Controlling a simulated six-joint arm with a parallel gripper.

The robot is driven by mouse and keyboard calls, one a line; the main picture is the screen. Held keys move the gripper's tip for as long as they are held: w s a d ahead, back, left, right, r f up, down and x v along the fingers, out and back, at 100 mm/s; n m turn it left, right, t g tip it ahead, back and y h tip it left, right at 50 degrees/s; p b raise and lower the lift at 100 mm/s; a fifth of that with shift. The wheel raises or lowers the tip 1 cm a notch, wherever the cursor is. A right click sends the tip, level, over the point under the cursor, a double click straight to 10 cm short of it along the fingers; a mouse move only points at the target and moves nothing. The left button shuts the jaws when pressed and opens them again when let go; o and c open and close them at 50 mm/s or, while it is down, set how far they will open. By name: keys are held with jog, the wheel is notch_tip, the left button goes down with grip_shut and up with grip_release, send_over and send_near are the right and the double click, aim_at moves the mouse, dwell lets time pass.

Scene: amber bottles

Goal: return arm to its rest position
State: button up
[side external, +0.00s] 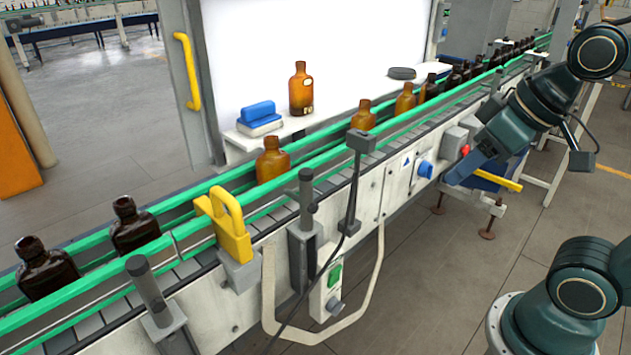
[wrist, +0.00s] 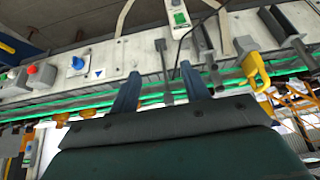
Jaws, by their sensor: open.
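My gripper (side external: 462,174) is at the right in the side view, in front of the conveyor's near side, pointing down and left. In the wrist view its two blue fingers (wrist: 160,84) stand apart with nothing held between them. An amber bottle (side external: 301,90) stands upright on the white ledge behind the conveyor. More amber bottles stand on the conveyor (side external: 190,262), including one near the middle (side external: 272,160) and two darker ones at the left (side external: 134,225). My gripper appears clear of all of them. Bottles are small and partly hidden in the wrist view.
A yellow bracket (side external: 226,225) and a dark sensor post (side external: 357,170) rise at the conveyor's near edge. Red and blue knobs (side external: 425,169) are on its side panel, close to my gripper. A blue block (side external: 258,111) lies on the ledge. Floor (side external: 420,270) is open in front.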

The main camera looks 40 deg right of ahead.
jog(key=shift+s+d+f, duration=0.2)
jog(key=shift+s+f, duration=0.5)
jog(key=shift+s, duration=0.2)
